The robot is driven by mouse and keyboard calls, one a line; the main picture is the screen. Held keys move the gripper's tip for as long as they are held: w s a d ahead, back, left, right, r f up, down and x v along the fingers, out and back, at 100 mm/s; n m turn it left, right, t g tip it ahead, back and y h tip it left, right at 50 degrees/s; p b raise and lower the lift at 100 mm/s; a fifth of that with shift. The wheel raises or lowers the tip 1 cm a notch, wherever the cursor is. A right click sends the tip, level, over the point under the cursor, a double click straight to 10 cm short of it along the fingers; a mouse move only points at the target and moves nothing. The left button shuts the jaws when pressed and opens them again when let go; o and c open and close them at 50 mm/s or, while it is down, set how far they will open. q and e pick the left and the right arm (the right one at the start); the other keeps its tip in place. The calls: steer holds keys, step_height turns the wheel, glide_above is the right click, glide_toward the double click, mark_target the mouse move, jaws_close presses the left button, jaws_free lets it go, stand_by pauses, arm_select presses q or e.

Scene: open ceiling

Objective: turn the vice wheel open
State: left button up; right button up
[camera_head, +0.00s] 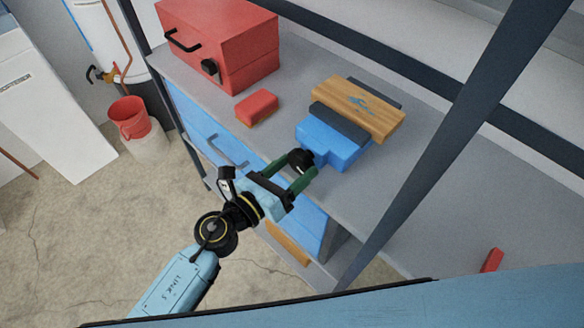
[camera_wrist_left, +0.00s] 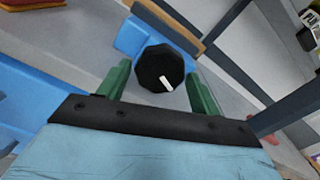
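The blue vice (camera_head: 330,145) stands on the grey workbench, with a wooden block (camera_head: 368,103) between its dark jaws. Its black wheel (camera_head: 299,161) faces the front edge of the bench. In the left wrist view the wheel (camera_wrist_left: 160,70) is a black knob with a white mark. My left gripper (camera_head: 290,175) is at the wheel, its green fingers on either side. In the left wrist view its fingers (camera_wrist_left: 160,88) are apart with the wheel between and just beyond them; I cannot tell whether they touch it. My right gripper is not in view.
A red toolbox (camera_head: 230,45) and a small red block (camera_head: 257,107) sit on the workbench (camera_head: 405,165) left of the vice. A dark slanted post (camera_head: 455,130) crosses on the right. A red bucket (camera_head: 130,117) stands at left. Blue drawers are under the bench.

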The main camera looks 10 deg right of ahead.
arm_select(q)
steer(key=shift+o, duration=0.8)
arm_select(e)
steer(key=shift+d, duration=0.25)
arm_select(q)
steer(key=shift+a, duration=0.1)
steer(key=b+v, duration=0.2)
steer(key=v, duration=1.1)
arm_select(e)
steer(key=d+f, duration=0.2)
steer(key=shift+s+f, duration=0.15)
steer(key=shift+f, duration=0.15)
arm_select(q)
steer(key=shift+s, duration=0.1)
